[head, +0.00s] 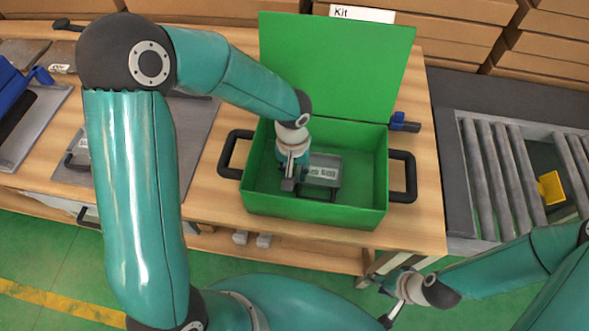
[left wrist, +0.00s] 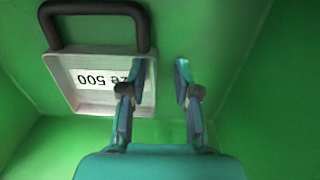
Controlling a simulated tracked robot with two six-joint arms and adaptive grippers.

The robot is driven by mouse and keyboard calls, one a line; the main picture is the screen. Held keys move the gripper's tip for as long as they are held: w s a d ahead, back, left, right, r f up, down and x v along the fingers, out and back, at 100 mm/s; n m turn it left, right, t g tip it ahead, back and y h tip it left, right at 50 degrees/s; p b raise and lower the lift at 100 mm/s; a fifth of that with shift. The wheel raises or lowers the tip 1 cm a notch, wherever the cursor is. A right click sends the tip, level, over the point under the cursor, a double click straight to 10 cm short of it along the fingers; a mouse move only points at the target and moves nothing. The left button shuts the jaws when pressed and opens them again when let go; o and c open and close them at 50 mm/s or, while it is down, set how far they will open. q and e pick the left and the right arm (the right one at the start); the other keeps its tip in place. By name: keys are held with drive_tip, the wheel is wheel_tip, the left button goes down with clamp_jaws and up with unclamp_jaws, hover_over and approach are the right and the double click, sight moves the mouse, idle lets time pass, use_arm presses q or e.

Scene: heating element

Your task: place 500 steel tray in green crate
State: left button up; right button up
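The steel tray (head: 323,172), a small grey tray with a white label, lies inside the open green crate (head: 315,209). In the left wrist view the tray (left wrist: 88,100) shows a dark handle and a label reading "500", upside down. My left gripper (head: 289,182) is inside the crate, just left of the tray. In the left wrist view its fingers (left wrist: 164,75) are apart with nothing between them. One finger overlaps the tray's edge; I cannot tell whether it touches. My right gripper (head: 388,297) hangs in front of the table, open and empty.
The crate's green lid (head: 338,65) stands open behind it, and black handles (head: 402,176) stick out at its sides. Another tray (head: 77,157) lies on a grey mat at left. A roller conveyor (head: 508,180) is at right, cardboard boxes behind.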

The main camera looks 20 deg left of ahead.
use_arm(q)
drive_tip(key=shift+r, duration=0.15)
wheel_tip(320, 180, up, 12)
idle(0.6)
drive_tip(key=shift+a, duration=0.1)
